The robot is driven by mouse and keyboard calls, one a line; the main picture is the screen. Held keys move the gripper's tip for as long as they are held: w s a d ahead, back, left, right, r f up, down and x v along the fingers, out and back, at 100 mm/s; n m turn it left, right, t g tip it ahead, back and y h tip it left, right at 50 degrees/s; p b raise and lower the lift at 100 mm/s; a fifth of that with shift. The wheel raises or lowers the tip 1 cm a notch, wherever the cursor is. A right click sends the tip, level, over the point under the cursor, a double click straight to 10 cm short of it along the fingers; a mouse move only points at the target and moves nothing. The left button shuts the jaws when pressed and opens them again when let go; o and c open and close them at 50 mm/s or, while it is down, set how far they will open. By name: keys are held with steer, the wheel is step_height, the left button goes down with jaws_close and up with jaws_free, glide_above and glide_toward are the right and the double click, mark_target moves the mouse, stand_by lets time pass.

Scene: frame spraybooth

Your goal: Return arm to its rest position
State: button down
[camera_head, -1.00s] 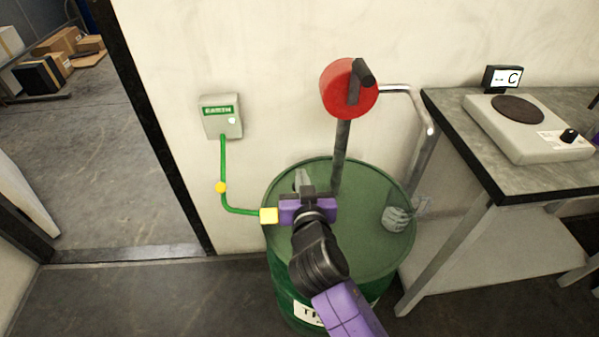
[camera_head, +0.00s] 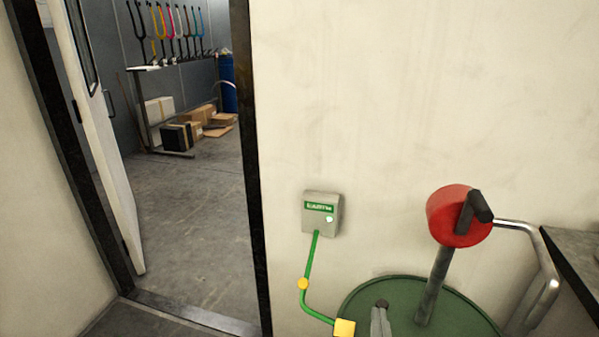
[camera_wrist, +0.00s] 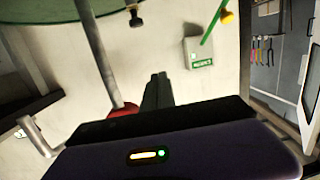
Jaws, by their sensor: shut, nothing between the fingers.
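My gripper (camera_wrist: 157,92) shows in the wrist view as two dark fingers close together, shut and empty, in front of its purple body. No part of my arm or gripper shows in the head view. In the wrist view the room appears upside down, and the fingers are seen against the pale wall, beside the earth box (camera_wrist: 200,52). The green drum (camera_head: 455,310) is at the bottom of the head view, its lower part cut off by the frame. A grey clamp-like piece (camera_head: 380,322) is at its near left part.
A red round pump head (camera_head: 455,215) on a dark pipe stands over the drum, with a bent metal spout. The earth box (camera_head: 320,213) on the wall has a green cable (camera_head: 311,262) running to a yellow block (camera_head: 345,328). A doorway at left opens onto clear floor (camera_head: 195,200).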

steer(key=s+d+f+n+g+y, duration=0.1)
steer(key=s+d+f+y, duration=0.1)
steer(key=s, duration=1.5)
steer(key=s+d+f+n+y, duration=0.1)
steer(key=s+d, duration=0.1)
steer(key=s, duration=1.6)
step_height(320, 180, up, 12)
steer(key=p, duration=1.2)
steer(key=shift+w+p, duration=0.3)
